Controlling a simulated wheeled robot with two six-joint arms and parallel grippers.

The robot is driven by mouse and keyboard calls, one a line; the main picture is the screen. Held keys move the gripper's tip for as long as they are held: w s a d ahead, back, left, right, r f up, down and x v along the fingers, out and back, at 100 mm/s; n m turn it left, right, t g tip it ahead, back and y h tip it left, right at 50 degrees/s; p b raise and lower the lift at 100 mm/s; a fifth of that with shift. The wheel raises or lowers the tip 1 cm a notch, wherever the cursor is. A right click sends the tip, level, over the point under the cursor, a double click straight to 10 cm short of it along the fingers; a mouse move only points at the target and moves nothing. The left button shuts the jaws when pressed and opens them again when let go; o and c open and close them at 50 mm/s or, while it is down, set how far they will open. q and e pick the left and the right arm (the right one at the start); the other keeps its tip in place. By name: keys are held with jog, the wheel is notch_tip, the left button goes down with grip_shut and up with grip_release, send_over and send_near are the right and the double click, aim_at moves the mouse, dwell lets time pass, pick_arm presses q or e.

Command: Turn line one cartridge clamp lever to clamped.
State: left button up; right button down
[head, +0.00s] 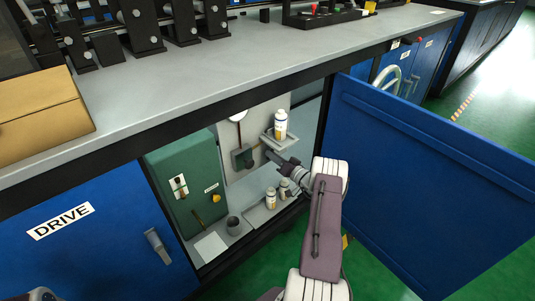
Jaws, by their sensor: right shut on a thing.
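My right gripper (270,154) reaches into the cabinet just below this bracket. It is shut on the clamp lever, which is mostly hidden by the fingers, so its angle cannot be told. A dark square block (242,158) with a brown line rising from it is on the back panel, left of the gripper.
A green box (188,190) stands at the cabinet's left. Two small bottles (271,198) and a dark cup (233,225) are on the cabinet floor. The blue door (440,170) stands open at the right of my right arm. The counter edge passes above.

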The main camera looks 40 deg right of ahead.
jog(key=shift+w+d+f+n+b, duration=0.15)
jog(key=shift+d+n+b, duration=0.4)
jog(key=shift+n, duration=0.7)
jog(key=shift+s+d+f+n+b, duration=0.1)
jog(key=shift+d+f+n+b, duration=0.15)
jog(key=shift+n+b, duration=0.75)
jog(key=shift+w+d+f+n+b, duration=0.1)
jog(key=shift+d+f+n+b, duration=0.3)
jog(key=shift+n, duration=1.05)
jog(key=shift+r, duration=0.25)
jog(key=c, duration=1.7)
grip_release()
jog(key=shift+d, duration=0.1)
